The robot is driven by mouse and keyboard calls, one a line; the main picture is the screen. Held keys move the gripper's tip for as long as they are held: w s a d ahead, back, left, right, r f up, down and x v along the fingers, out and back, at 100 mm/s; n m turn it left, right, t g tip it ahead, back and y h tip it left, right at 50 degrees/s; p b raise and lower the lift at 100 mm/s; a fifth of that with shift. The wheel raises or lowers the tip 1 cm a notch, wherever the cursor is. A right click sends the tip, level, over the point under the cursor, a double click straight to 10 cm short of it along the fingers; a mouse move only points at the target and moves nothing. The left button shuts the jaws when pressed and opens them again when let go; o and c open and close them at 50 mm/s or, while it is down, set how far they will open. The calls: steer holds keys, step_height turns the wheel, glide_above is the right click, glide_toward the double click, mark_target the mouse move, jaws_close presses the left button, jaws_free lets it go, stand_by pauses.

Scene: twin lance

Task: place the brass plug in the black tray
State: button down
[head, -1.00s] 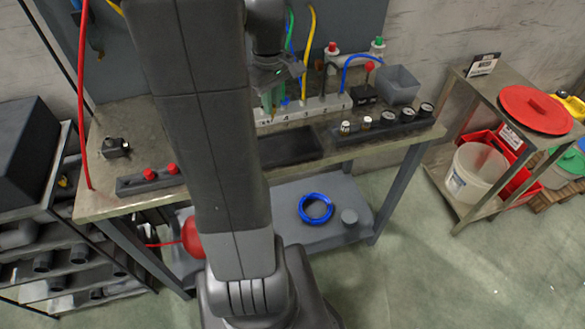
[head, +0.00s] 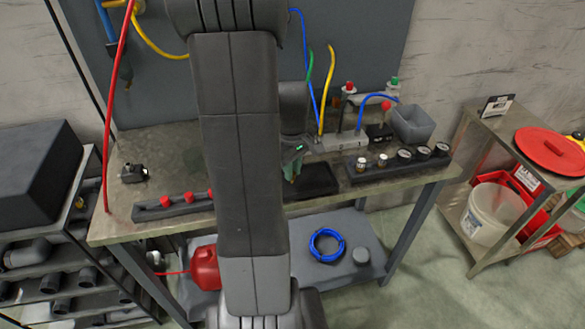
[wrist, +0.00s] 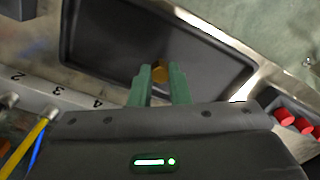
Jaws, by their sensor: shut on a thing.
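My gripper (head: 291,176) hangs over the left part of the black tray (head: 322,180), behind my arm in the head view. In the wrist view, its two green fingers (wrist: 160,80) are shut on the brass plug (wrist: 160,70), which shows as a small brass round at the fingertips. The black tray (wrist: 100,40) fills the area beyond the fingers, and the plug appears over its floor. I cannot tell how high the plug is above the tray. The plug is not visible in the head view.
The numbered manifold (head: 343,141) with hoses stands behind the tray. A rail of gauges and fittings (head: 398,162) lies to the right, and a strip with red knobs (head: 175,205) to the left. A grey bin (head: 412,123) stands at the back right. The tray floor looks empty.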

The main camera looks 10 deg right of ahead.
steer(key=shift+f, duration=0.25)
steer(key=c, duration=1.4)
jaws_free()
steer(key=shift+r, duration=0.1)
steer(key=shift+o, duration=0.2)
step_height(320, 180, up, 12)
steer(key=shift+r, duration=0.2)
